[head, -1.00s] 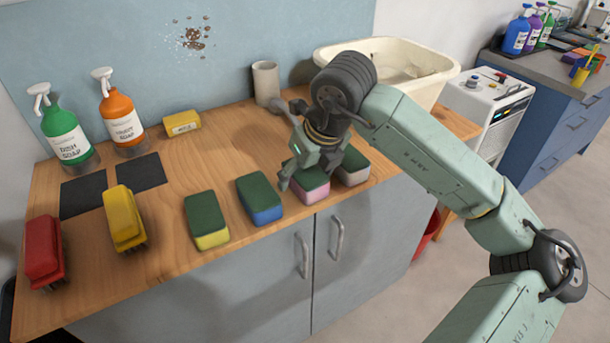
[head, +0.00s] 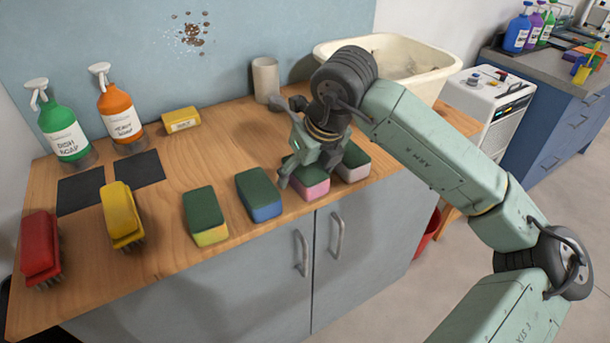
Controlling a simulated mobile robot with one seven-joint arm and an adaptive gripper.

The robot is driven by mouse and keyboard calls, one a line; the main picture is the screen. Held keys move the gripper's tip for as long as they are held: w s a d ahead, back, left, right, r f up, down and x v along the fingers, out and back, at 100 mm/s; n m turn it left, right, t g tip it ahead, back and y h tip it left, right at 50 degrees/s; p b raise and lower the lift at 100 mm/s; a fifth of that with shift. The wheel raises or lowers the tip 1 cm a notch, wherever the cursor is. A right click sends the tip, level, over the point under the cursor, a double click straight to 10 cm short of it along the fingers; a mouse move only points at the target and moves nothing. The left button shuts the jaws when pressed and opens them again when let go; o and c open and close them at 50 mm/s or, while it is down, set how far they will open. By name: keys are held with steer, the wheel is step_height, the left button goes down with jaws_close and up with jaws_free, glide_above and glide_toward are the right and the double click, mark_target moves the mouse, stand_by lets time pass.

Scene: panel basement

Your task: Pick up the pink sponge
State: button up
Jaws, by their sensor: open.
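The pink sponge (head: 316,190) has a dark green top and a pink lower part. It lies on the wooden counter (head: 165,245) near its front edge, between a blue sponge and a whitish-pink sponge. My gripper (head: 296,172) is open and points down over the pink sponge.
A blue sponge (head: 258,194) sits close on the left and a whitish-pink sponge (head: 353,164) close on the right. A yellow sponge (head: 205,216), a yellow brush (head: 122,215) and a red brush (head: 40,248) lie further left. A beige cup (head: 265,80) and basin (head: 425,60) stand behind.

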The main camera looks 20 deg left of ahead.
steer(key=shift+c, duration=0.6)
steer(key=c, duration=0.7)
steer(key=shift+r+p, duration=0.35)
steer(key=shift+p, duration=0.4)
steer(key=shift+r+b, duration=0.25)
steer(key=shift+b, duration=0.05)
step_height(320, 180, up, 9)
steer(key=shift+r+b, duration=0.15)
steer(key=shift+b, duration=0.85)
